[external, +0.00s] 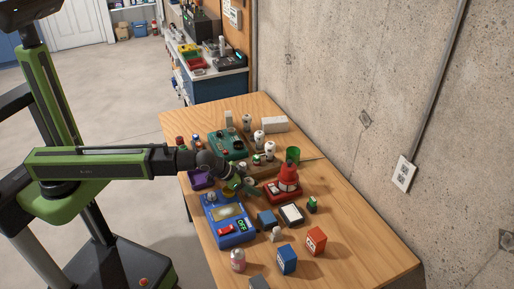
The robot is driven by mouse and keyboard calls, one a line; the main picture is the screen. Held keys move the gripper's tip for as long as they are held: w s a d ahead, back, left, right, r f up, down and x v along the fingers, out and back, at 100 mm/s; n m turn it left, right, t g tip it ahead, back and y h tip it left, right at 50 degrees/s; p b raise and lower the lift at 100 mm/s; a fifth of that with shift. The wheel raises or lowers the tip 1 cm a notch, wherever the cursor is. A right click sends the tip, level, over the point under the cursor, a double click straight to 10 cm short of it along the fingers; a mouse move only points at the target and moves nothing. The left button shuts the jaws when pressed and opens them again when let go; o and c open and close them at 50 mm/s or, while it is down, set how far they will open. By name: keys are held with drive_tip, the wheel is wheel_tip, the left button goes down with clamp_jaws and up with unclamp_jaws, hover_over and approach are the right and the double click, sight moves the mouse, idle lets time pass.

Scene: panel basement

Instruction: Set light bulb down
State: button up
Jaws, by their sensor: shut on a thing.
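My gripper (230,178) is over the left part of the wooden table, between the green device (228,144) and the blue device (228,222). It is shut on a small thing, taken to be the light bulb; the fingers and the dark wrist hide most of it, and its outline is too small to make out. I cannot tell whether it touches anything below. Several white bulb-like things stand upright farther back, one of them a white bulb-like piece (259,138).
The blue device's display reads OFF. A purple tray (201,179) is left of my gripper, and a red device (285,190) is to its right. Blue (287,260) and red (316,241) boxes and a pink can (238,260) stand in front. The table's right side is clear, beside a concrete wall (370,80).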

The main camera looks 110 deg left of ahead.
sight(253, 181)
clamp_jaws()
drive_tip(key=shift+r+p, duration=0.5)
wheel_tip(253, 181, up, 4)
drive_tip(key=p, duration=0.4)
drive_tip(key=s+d+r+p, duration=0.1)
drive_tip(key=d+r+p, duration=0.5)
drive_tip(key=d, duration=0.5)
drive_tip(key=shift+s+d, duration=0.15)
drive_tip(key=shift+d, duration=0.2)
